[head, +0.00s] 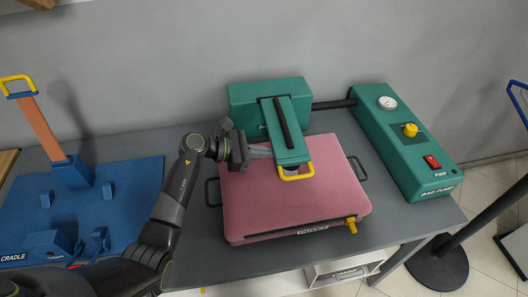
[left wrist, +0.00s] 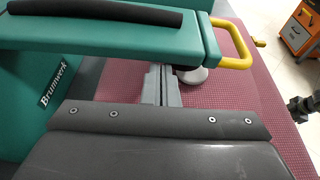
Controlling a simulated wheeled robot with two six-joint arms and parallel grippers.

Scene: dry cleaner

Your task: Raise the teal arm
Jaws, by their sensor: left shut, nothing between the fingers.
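The teal arm (head: 285,135) reaches forward from a teal housing (head: 268,92) and lies low over a pink padded board (head: 295,200). It has a black grip strip on top and a yellow loop handle (head: 296,172) at its front end. In the left wrist view the teal arm (left wrist: 130,40) spans the top, with the yellow handle (left wrist: 236,45) at its right end and a round pale foot (left wrist: 192,76) beneath it. My left gripper (head: 268,151) is shut and empty, its fingertips (left wrist: 162,84) beside and partly under the arm. My right gripper is not in view.
A teal bag pump (head: 408,145) with gauge, yellow knob and red switch stands at the right of the grey table. A blue cradle (head: 80,200) with an orange post is at the left. A black post (head: 480,220) stands on the floor at right.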

